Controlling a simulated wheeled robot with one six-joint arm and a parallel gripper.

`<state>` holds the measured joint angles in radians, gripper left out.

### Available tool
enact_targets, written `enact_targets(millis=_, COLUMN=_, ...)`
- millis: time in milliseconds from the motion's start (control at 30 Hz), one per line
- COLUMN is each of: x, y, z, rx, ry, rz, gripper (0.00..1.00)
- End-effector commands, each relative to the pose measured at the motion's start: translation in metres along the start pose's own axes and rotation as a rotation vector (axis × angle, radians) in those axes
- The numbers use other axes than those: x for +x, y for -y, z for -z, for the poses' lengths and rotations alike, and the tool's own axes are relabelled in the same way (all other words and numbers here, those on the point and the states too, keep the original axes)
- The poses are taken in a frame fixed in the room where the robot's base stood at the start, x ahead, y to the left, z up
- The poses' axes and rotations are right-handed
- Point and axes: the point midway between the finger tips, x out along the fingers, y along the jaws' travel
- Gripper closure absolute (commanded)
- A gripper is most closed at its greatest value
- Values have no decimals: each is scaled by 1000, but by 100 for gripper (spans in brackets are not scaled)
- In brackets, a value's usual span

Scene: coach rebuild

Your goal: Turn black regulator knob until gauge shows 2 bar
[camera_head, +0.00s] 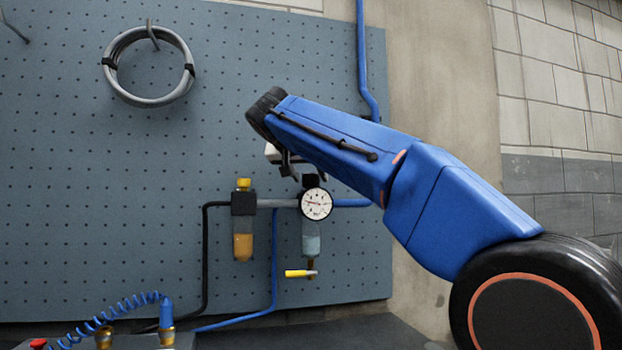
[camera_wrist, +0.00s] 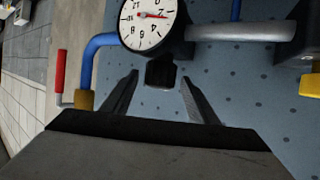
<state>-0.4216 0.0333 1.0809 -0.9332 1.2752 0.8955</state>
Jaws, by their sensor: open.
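The black regulator knob (camera_wrist: 160,73) sits just above the round white gauge (camera_head: 316,204) on the pipe line; in the head view its top (camera_head: 311,180) is partly hidden behind my arm. My gripper (camera_wrist: 158,79) is open, its two dark fingers apart on either side of the knob in the wrist view, with visible gaps and no clear contact. In the head view my gripper (camera_head: 290,168) is largely covered by my arm. The gauge face (camera_wrist: 150,18) is cut off at the top of the wrist view. Its red needle points right there, near the 2.
A unit with a yellow cap (camera_head: 243,184) and amber bowl stands left of the gauge. Blue pipe (camera_head: 352,202) runs right. In the wrist view a red handle (camera_wrist: 60,72) is at left. A hose coil (camera_head: 148,66) hangs on the pegboard.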

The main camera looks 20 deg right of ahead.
Motion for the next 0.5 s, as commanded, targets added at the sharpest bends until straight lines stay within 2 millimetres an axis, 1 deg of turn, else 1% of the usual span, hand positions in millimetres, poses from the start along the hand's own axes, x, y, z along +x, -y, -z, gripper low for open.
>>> enact_targets(millis=100, x=12, y=-1, z=0, rx=1, ry=1, rz=-2, gripper=46)
enact_targets(millis=200, x=16, y=-1, z=0, rx=1, ry=0, rz=0, gripper=46)
enact_targets(millis=500, x=18, y=0, z=0, rx=0, ry=0, rz=0, gripper=46)
